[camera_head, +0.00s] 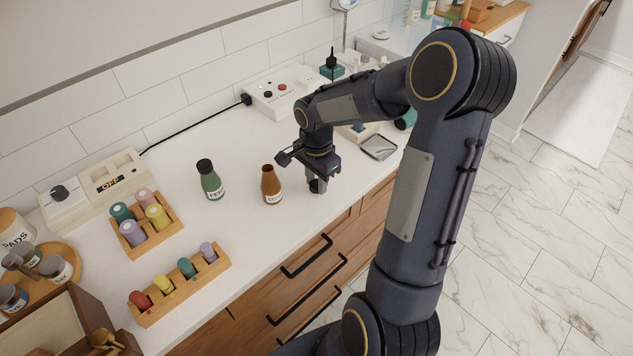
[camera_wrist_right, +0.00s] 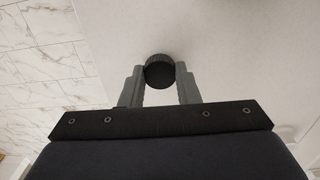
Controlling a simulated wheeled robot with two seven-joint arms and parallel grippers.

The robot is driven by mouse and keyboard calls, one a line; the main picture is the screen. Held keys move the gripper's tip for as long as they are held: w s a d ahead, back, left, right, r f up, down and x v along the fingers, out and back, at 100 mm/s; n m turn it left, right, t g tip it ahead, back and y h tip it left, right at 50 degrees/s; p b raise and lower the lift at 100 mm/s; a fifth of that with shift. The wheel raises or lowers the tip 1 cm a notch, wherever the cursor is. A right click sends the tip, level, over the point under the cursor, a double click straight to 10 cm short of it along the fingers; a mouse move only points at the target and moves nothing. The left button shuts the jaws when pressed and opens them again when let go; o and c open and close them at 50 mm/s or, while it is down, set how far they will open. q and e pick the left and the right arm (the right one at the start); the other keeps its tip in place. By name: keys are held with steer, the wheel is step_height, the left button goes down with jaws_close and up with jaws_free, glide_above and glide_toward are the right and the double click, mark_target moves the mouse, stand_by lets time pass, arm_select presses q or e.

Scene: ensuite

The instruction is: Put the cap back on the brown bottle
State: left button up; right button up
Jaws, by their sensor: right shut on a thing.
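The brown bottle (camera_head: 271,186) stands upright and uncapped on the white counter, its neck open. My right gripper (camera_head: 317,186) is just right of the bottle, pointing down close to the counter. In the right wrist view, the right gripper (camera_wrist_right: 160,80) is shut on a round black cap (camera_wrist_right: 160,71), with a finger on each side. The cap is apart from the bottle; whether it still touches the counter I cannot tell. My left gripper is not in view.
A green bottle (camera_head: 210,180) with a black cap stands left of the brown one. Wooden racks (camera_head: 180,286) with colourful vials are at the left. A white power box (camera_head: 281,92) and a grey tray (camera_head: 379,147) lie behind. The counter's front edge is close to the gripper.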

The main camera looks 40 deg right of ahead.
step_height(320, 180, up, 2)
steer(key=shift+r, duration=0.25)
steer(key=s+r+b, duration=0.1)
steer(key=s+r, duration=0.9)
steer(key=s, duration=0.4)
